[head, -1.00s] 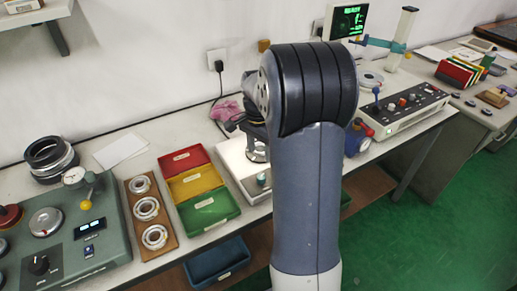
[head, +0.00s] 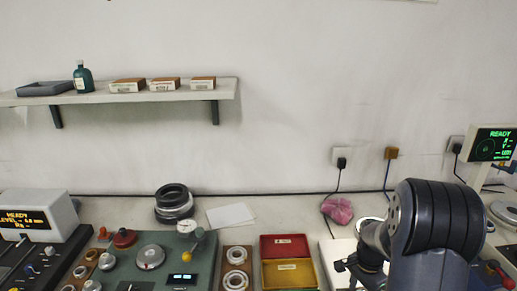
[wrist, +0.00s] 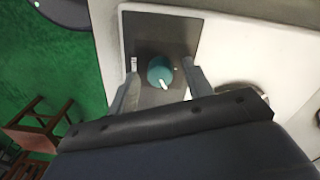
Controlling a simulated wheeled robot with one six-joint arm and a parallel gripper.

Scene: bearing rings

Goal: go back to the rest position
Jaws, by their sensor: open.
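My gripper (wrist: 160,74) is open in the wrist view, its two fingers apart. A teal round knob or cap (wrist: 160,70) with a pale pointer shows between the fingers, over a dark plate (wrist: 140,48) on a white unit (wrist: 200,18). I cannot tell how far above it the fingers are. Nothing is seen held. In the head view my arm is at the lower right, over the bench, and the fingertips are not clear there.
Bearing rings lie on a brown board (head: 222,273) beside red (head: 284,241) and yellow (head: 290,274) bins. A green gauge unit (head: 205,270) stands left of them. Black rings (head: 174,199) are stacked behind. A shelf (head: 215,90) hangs above. A pink cloth (head: 338,210) lies near my arm.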

